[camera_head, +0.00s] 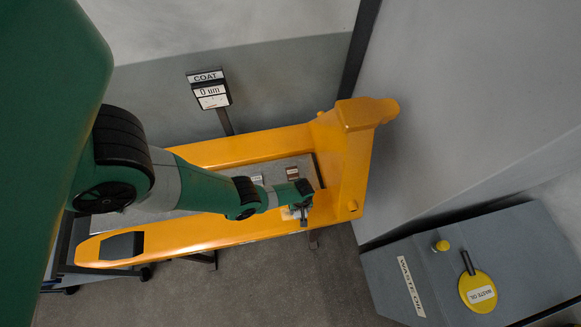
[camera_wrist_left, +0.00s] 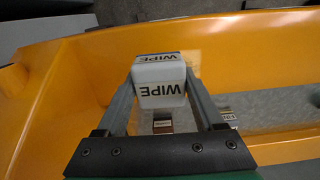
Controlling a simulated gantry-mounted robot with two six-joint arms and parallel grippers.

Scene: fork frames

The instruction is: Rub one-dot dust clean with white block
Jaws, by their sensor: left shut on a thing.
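My left gripper (camera_head: 301,212) is at the near right part of the yellow fork frame (camera_head: 345,150). It is shut on the white block (camera_wrist_left: 160,92), which is marked WIPE on two faces in the left wrist view. The block sits between the two fingertips, over or against the yellow surface (camera_wrist_left: 60,85); I cannot tell if it touches. In the head view the block is small and partly hidden by the gripper. I cannot make out any one-dot dust mark. My right gripper is not in view.
A COAT gauge sign (camera_head: 209,90) reading 0 um stands behind the frame. Small labelled pieces (camera_head: 292,173) lie on the grey plate inside the frame. A grey waste oil box (camera_head: 530,235) with a yellow lid (camera_head: 478,291) stands at the lower right, and a grey wall rises at right.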

